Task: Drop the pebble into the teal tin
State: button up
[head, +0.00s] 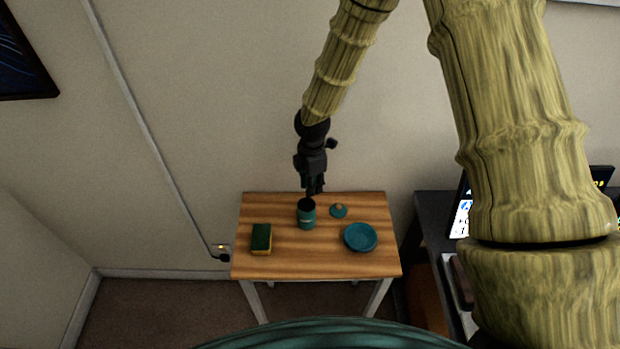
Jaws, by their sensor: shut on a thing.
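The teal tin (306,218) stands upright on the wooden table, left of the table's middle. Its top is open and dark inside. My gripper (313,192) points down just above the tin's mouth, near its back right rim. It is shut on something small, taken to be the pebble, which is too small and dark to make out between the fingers. A teal lid (338,212) with a small tan knob lies on the table right of the tin.
A teal dish (360,237) sits at the table's right. A green and yellow sponge (261,238) lies at the left. The wooden table (300,262) has a clear front strip. A dark desk (432,212) with a screen stands to the right. A wall is behind.

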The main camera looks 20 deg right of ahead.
notch_tip(320, 180, down, 6)
jog(key=b, duration=0.3)
jog(key=shift+r+b, duration=0.25)
jog(key=shift+b, duration=0.15)
jog(key=o, duration=0.9)
jog(key=shift+r, duration=0.15)
notch_tip(320, 180, up, 12)
jog(key=shift+f, duration=0.15)
